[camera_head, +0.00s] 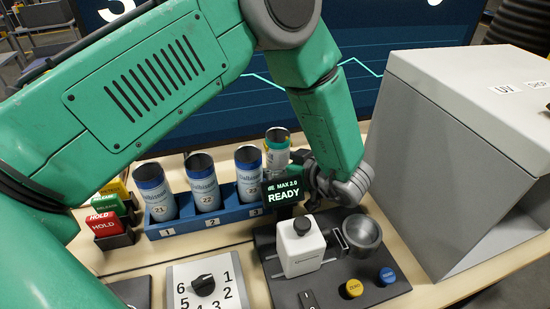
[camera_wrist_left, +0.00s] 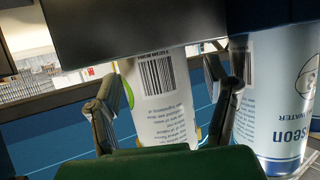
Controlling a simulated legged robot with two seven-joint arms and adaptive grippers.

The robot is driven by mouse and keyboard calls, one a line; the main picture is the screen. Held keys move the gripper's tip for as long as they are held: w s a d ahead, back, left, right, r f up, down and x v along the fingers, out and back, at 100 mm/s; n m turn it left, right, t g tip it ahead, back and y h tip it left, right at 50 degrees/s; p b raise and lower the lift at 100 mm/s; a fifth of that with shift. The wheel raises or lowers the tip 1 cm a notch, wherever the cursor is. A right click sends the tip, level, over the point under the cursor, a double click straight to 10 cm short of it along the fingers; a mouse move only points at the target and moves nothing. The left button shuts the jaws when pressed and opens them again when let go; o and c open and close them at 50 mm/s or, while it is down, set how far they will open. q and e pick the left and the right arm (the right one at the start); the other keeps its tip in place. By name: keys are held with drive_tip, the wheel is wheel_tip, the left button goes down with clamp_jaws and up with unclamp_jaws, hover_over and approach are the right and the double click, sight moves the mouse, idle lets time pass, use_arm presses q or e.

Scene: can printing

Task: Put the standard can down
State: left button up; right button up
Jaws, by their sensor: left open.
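The standard can (camera_head: 277,155), white with a teal and yellow top band, is upright behind the small READY display, just right of the blue rack's can at slot 3. Its lower part is hidden in the head view. In the left wrist view the can (camera_wrist_left: 158,95) shows its barcode side between the two fingers. My left gripper (camera_head: 307,178) is open around it, a finger on each side (camera_wrist_left: 160,108); whether either finger touches it I cannot tell. What the can's base rests on is hidden. My right gripper is not in view.
A blue rack (camera_head: 205,220) holds three blue-and-white cans (camera_head: 203,183). The display (camera_head: 284,193) stands close in front of the gripper. A black device base (camera_head: 330,278) carries a white unit and metal cup. A large grey box (camera_head: 425,160) stands right. Coloured cards (camera_head: 103,222) stand left.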

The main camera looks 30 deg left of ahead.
sight(270, 161)
use_arm(q)
drive_tip(key=shift+x, duration=0.9)
drive_tip(key=shift+w+a+f, duration=0.25)
drive_tip(key=shift+w+a, duration=0.05)
drive_tip(key=shift+a, duration=0.05)
drive_tip(key=shift+d+r, duration=0.1)
drive_tip(key=shift+d, duration=0.25)
drive_tip(key=shift+a, duration=0.3)
drive_tip(key=c, duration=0.9)
drive_tip(key=shift+a, duration=0.35)
drive_tip(key=shift+c, duration=0.4)
drive_tip(key=shift+d, duration=0.1)
